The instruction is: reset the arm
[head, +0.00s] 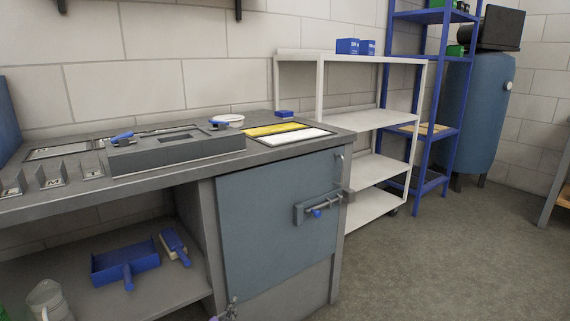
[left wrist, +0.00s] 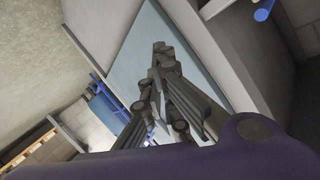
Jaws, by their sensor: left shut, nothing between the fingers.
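My left gripper (head: 230,309) shows only as a small tip at the bottom edge of the head view, in front of the blue-grey cabinet door (head: 275,225). In the left wrist view the left gripper (left wrist: 162,50) has its dark fingers together at the tips, with nothing held between them. The cabinet door (left wrist: 190,60) also fills the middle of that view behind the fingers. Most of my left arm is hidden below the head view. My right gripper is in neither view.
The workbench (head: 330,150) carries a grey fixture (head: 175,153). A blue dustpan (head: 125,262) and brush (head: 175,246) lie on its lower shelf. The door's latch (head: 320,208) sticks out. A white shelf rack (head: 375,165) stands behind. Floor (head: 460,260) at right is clear.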

